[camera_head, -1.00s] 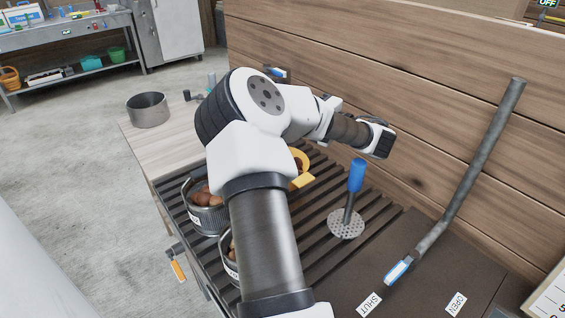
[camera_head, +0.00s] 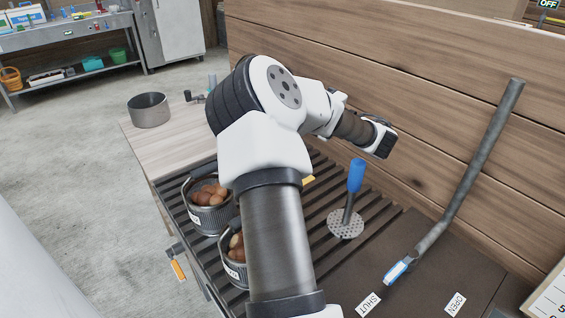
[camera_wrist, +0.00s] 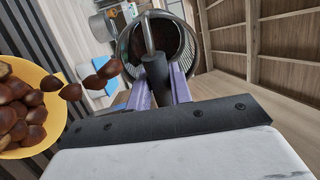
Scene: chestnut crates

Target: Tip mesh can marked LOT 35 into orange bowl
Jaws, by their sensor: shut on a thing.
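My gripper (camera_wrist: 158,84) is shut on the dark grip of a grey metal mesh can (camera_wrist: 184,43) in the wrist view. The can is tipped, its open mouth facing the camera, with dark brown inside. No lot mark shows on it here. The yellow-orange bowl (camera_wrist: 54,84) is at the left of the wrist view and holds several chestnuts. A few chestnuts (camera_wrist: 93,82) show in a line between the can's mouth and the bowl, apparently in the air. In the head view my arm hides almost all of the bowl; only a yellow bit (camera_head: 308,181) shows.
Two other mesh cans with chestnuts, one farther (camera_head: 207,219) and one nearer (camera_head: 234,272), stand on the slatted rack (camera_head: 315,240). A blue-handled masher (camera_head: 356,177) stands to the right. A grey pot (camera_head: 148,110) is at the back left. A plank wall (camera_head: 430,90) rises behind.

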